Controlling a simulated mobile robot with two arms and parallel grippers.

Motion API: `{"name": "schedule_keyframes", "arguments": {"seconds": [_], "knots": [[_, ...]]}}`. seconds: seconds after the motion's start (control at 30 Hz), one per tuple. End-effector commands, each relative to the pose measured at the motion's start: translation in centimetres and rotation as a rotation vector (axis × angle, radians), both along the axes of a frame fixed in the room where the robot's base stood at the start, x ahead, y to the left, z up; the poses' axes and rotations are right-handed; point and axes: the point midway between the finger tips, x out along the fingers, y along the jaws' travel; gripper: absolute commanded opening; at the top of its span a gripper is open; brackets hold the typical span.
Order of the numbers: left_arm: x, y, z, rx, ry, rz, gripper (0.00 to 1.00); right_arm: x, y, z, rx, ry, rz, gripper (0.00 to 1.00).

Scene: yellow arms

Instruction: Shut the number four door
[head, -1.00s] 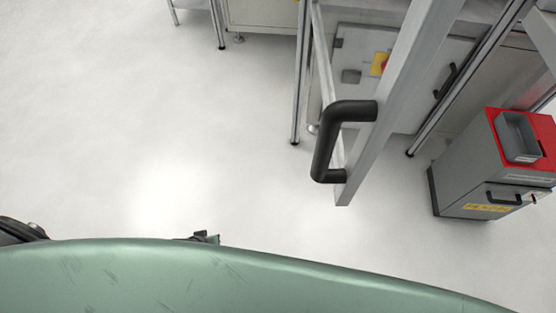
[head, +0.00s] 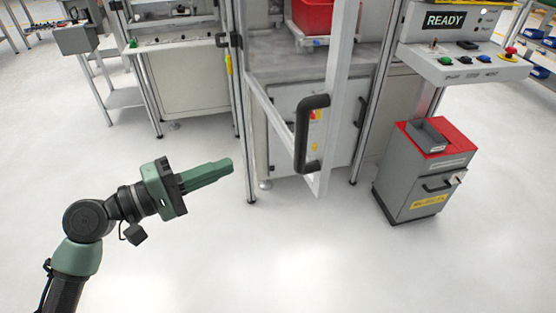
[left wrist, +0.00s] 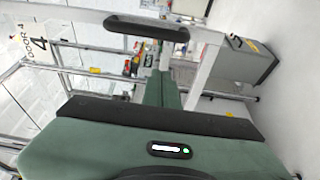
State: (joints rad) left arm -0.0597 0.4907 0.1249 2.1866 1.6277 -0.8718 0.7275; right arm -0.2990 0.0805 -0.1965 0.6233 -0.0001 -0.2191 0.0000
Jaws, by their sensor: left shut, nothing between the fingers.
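The number four door is a framed panel that stands open toward me. Its metal frame (head: 334,110) and black handle (head: 308,135) are right of centre in the head view. In the left wrist view a "DOOR 4" label (left wrist: 38,45) shows at the left, and the black handle (left wrist: 148,27) lies across the top. My left gripper (head: 230,167) is shut and empty, left of the handle and apart from it, pointing right. It also shows in the left wrist view (left wrist: 163,75). My right gripper is not in view.
A red bin (head: 312,17) sits inside the cell behind the door. A grey cabinet with a red top (head: 418,170) stands right of the door. A control panel (head: 460,62) reading READY is above it. The floor in front is clear.

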Motion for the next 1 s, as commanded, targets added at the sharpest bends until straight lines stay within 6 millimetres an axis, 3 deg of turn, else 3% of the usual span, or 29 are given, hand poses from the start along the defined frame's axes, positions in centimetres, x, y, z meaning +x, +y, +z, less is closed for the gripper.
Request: {"name": "schedule_keyframes", "arguments": {"seconds": [0.4,0.7,1.0], "knots": [[5.2,-7.0,0.4,-0.003,-0.002,0.001,0.0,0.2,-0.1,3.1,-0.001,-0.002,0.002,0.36],[4.5,-10.4,0.0,-0.001,0.001,0.002,0.0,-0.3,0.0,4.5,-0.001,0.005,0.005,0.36],[4.5,-10.7,-0.1,0.001,0.0,0.003,0.0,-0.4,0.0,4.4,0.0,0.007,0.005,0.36]]}}
